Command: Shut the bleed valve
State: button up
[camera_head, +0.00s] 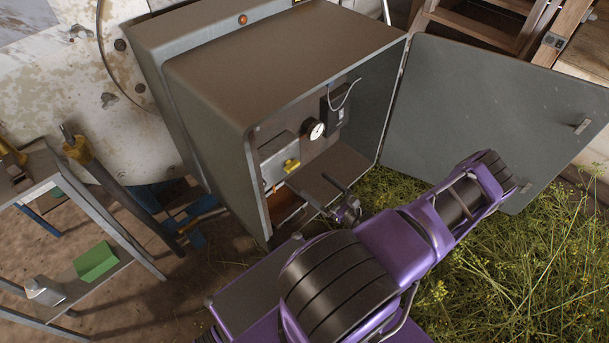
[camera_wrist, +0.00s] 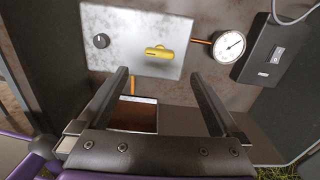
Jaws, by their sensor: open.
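The bleed valve appears to be the yellow handle (camera_head: 291,166) on a pale metal plate inside the open grey cabinet. In the wrist view the yellow handle (camera_wrist: 160,52) lies roughly crosswise on the plate (camera_wrist: 115,30), pointing right. My gripper (camera_head: 338,190) is at the cabinet opening, below and in front of the handle. In the wrist view my gripper (camera_wrist: 165,85) has its two fingers spread wide with nothing between them. The handle shows beyond the fingertips, apart from them.
A round gauge (camera_wrist: 229,45) and a dark box (camera_wrist: 270,52) with a cable sit right of the plate. A small dark knob (camera_wrist: 101,41) is at its left. The cabinet door (camera_head: 490,110) stands open to the right. A shelf with a green block (camera_head: 96,262) stands left.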

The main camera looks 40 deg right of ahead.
jog(key=s, duration=0.7)
jog(key=shift+d, duration=0.3)
jog(key=shift+s, duration=0.1)
